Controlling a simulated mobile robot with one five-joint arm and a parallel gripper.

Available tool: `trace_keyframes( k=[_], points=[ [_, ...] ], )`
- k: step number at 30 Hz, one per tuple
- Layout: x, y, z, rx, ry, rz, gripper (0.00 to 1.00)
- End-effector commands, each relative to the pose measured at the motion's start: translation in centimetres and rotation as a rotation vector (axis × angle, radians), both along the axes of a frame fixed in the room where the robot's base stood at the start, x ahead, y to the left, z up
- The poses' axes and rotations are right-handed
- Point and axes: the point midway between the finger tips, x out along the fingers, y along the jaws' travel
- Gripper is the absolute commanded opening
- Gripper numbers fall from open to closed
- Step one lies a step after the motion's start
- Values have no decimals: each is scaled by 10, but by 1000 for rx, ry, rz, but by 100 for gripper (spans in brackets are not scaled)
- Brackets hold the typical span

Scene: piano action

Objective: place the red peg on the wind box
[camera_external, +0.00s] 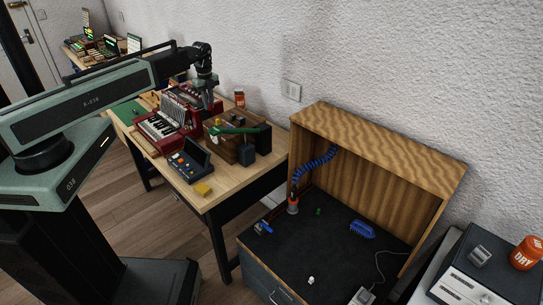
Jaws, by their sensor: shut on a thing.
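My gripper (210,103) points down over the back of the workbench, beside the red accordion-like instrument (165,125). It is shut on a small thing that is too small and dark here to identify. I cannot make out the red peg for certain. A brown wooden box (227,153) stands on the bench to the right of and below my gripper, with small yellow and green things on or by it. It may be the wind box, but I cannot tell for certain.
A dark control panel (190,160) and a yellow block (203,189) lie near the bench's front edge. A red-orange can (239,98) stands at the back. To the right is an open wooden booth (375,150) with a blue hose (318,165). Bare bench (230,186) shows at the front right.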

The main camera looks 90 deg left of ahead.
Motion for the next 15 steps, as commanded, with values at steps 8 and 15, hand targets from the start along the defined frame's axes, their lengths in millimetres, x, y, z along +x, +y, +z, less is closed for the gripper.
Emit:
trace_keyframes(
  k=[8, 15],
  points=[
    [0, 0, -26, 0, 0, -2, 0],
    [0, 0, -65, 0, 0, -2, 0]
  ],
)
